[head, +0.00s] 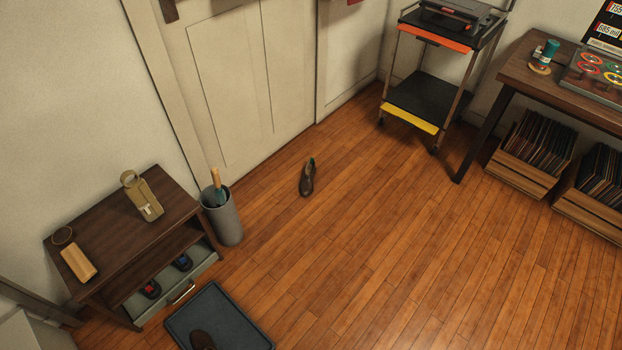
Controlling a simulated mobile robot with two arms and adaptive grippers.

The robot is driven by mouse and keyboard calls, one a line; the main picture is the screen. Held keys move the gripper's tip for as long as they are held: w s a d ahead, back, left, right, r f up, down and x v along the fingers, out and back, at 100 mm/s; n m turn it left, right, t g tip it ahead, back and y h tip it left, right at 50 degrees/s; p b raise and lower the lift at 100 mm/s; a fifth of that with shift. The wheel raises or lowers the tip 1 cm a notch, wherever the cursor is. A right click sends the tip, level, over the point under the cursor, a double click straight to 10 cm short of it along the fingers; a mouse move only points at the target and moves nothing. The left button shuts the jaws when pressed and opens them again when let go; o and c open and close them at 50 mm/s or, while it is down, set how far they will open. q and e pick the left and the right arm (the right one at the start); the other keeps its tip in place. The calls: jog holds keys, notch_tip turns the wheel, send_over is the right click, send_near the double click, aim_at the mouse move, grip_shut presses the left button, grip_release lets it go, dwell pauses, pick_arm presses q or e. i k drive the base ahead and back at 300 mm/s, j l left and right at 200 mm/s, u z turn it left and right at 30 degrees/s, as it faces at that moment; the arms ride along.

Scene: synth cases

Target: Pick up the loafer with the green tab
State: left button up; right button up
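A dark loafer (307,180) lies alone on the wooden floor in front of the door. A small green spot shows at its far end, like a tab. Another dark brown shoe (202,341) is on the blue-grey tray (240,318) at the bottom edge; it is partly cut off and no tab shows on it. Two dark items, one with a red patch (150,288) and one with a blue patch (182,262), sit in the low drawer of the bench; they look like shoes. Neither of my grippers is in view.
A dark wooden bench (110,233) and a grey cylindrical bin (226,222) stand left of the loafer. A cart (412,98) stands at the back, a desk (530,82) with record crates (527,178) at the right. The middle floor is clear.

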aim_at(306, 188)
jog(key=i+l, duration=0.3)
jog(key=l, duration=0.2)
jog(key=i+l+z, duration=0.15)
jog(key=i+l, duration=0.15)
jog(key=l, duration=0.25)
jog(key=i+l, duration=0.35)
jog(key=i+z, duration=0.15)
jog(key=i, duration=0.3)
jog(key=i+j+z, duration=0.15)
jog(key=i, duration=0.35)
